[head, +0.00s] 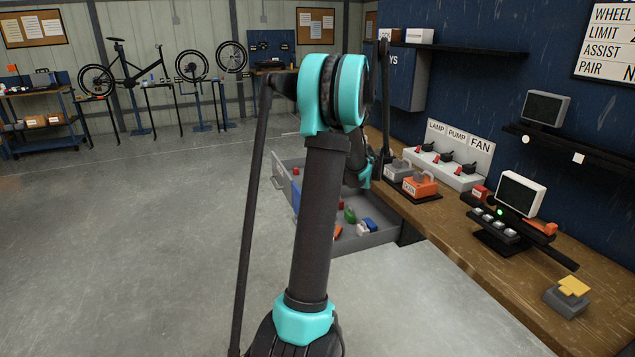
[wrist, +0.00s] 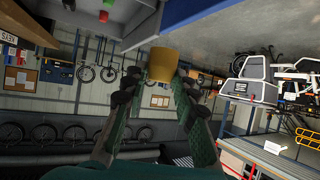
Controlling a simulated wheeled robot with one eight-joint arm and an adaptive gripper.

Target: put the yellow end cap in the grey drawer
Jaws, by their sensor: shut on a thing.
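The yellow end cap (wrist: 162,64) is between the fingertips of my gripper (wrist: 157,84) in the wrist view, and the fingers are shut on it. In the head view my own arm hides the gripper and the cap. The grey drawer (head: 378,239) is pulled open under the workbench, behind and right of my arm in the head view. It holds several small red, green, blue and white parts. My arm hides part of the drawer. The cap appears clear of any surface in the wrist view.
The wooden workbench (head: 470,238) runs along the right, with an orange padlock-shaped block (head: 420,187), a small monitor (head: 521,194) and a yellow piece on a grey block (head: 573,286). A dark shelf (head: 570,150) is on the wall. The floor at left is clear.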

